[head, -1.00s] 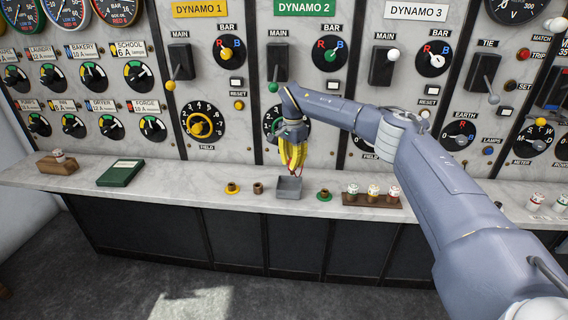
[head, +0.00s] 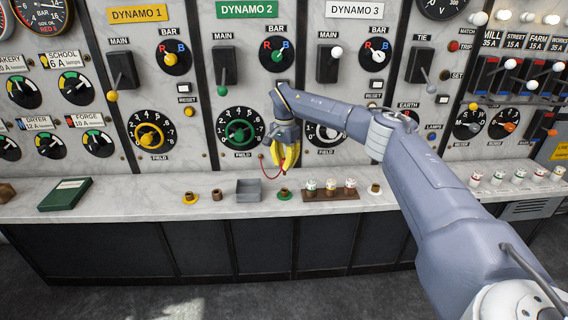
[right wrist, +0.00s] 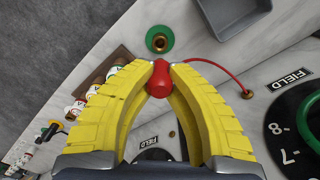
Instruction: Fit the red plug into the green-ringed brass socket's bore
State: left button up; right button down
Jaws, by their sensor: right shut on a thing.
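The red plug (right wrist: 159,82) is between the yellow fingers of my right gripper (right wrist: 160,66), which is shut on it. A red cord (right wrist: 225,70) runs from its tip area toward the panel; the cord also shows in the head view (head: 268,172). The green-ringed brass socket (head: 284,194) sits on the marble ledge just below my right gripper (head: 284,168). In the right wrist view the socket (right wrist: 160,40) lies just beyond the plug's tip, its dark bore uncovered, plug and socket apart. The left gripper is not in view.
The switch panel (head: 200,150) rises behind the ledge.

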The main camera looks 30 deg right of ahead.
aim_at(284, 174)
jog(key=shift+f, duration=2.9)
jog(key=shift+f, duration=1.75)
jog(key=c, duration=1.3)
grip_release()
jog(key=shift+c, duration=0.2)
jog(key=shift+r, duration=6)
jog(key=shift+a, duration=0.1)
